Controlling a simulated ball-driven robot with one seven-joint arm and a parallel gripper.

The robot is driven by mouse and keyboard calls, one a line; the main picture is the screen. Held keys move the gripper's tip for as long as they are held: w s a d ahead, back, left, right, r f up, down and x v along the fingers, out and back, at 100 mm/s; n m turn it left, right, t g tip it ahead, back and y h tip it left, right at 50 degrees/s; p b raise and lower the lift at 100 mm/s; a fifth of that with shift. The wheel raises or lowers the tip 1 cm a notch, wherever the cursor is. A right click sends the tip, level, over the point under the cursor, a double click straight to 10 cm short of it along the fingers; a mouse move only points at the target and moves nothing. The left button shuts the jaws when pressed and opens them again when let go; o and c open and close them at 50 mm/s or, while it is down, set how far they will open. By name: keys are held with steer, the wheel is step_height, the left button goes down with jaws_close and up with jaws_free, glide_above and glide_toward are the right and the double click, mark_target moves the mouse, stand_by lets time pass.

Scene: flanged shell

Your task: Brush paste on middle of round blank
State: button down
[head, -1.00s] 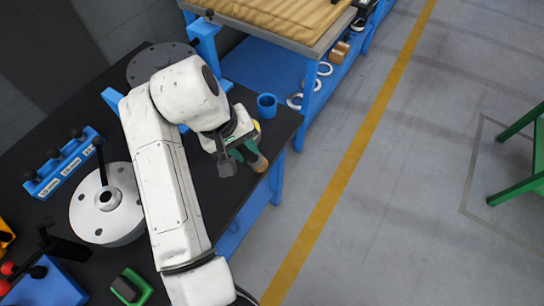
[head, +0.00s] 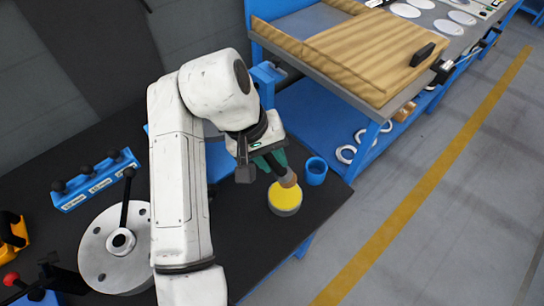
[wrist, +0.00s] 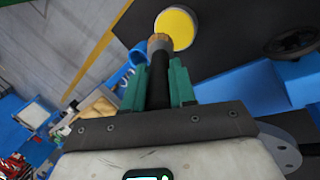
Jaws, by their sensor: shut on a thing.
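My gripper (head: 268,162) is shut on a brush (wrist: 158,80) with a dark handle and a brown head. In the head view the brush head (head: 288,181) points down over the back edge of a round grey tin of yellow paste (head: 285,203). The wrist view shows the brush head right beside the yellow surface (wrist: 179,26); I cannot tell whether it touches. Several flat white round discs (head: 405,10), which look like blanks, lie on the far bench at the top right.
A blue cup (head: 316,172) stands just behind the tin near the black table's right edge. A grey flanged disc with an upright handle (head: 110,255) and a blue rack with black knobs (head: 97,183) are at left.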

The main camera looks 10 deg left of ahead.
mark_target(276, 176)
steer(key=shift+f+b, duration=2.5)
steer(key=shift+f, duration=0.1)
steer(key=shift+f, duration=0.55)
steer(key=shift+f, duration=0.15)
stand_by(1.4)
steer(key=shift+p, duration=0.3)
step_height(276, 176, up, 7)
steer(key=p, duration=0.7)
stand_by(0.6)
